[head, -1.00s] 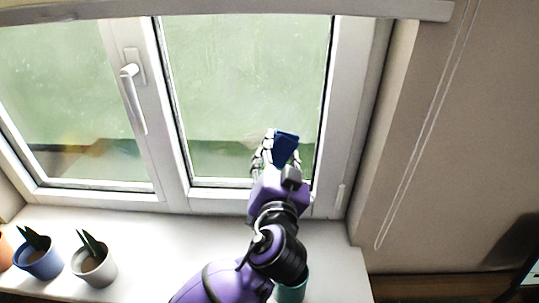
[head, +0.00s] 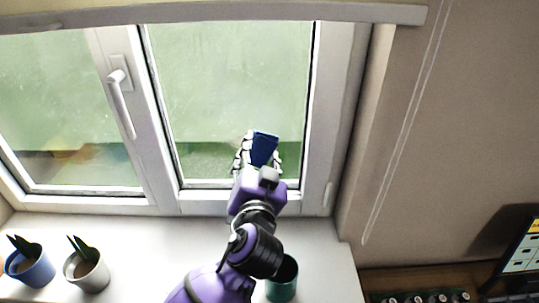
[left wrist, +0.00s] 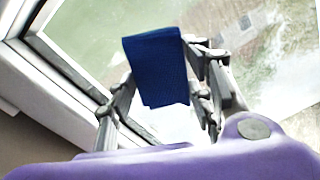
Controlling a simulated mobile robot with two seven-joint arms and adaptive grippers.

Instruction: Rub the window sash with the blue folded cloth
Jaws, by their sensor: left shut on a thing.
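My left gripper (head: 259,160) is shut on the blue folded cloth (head: 264,147) and holds it up in front of the lower part of the right window pane. In the left wrist view the cloth (left wrist: 158,66) sits between the two fingers (left wrist: 165,88), with the glass behind it. The white window sash (head: 161,100) frames the pane. It also shows at the left of the left wrist view (left wrist: 70,65). I cannot tell whether the cloth touches the glass or the sash. My right gripper is in neither view.
A blue pot (head: 30,268) and a white pot (head: 88,272) with plants stand on the sill's left. A teal pot (head: 283,281) stands beside my arm. A white handle (head: 120,95) juts from the middle frame. A cord (head: 405,130) hangs at right, above a screen (head: 524,255).

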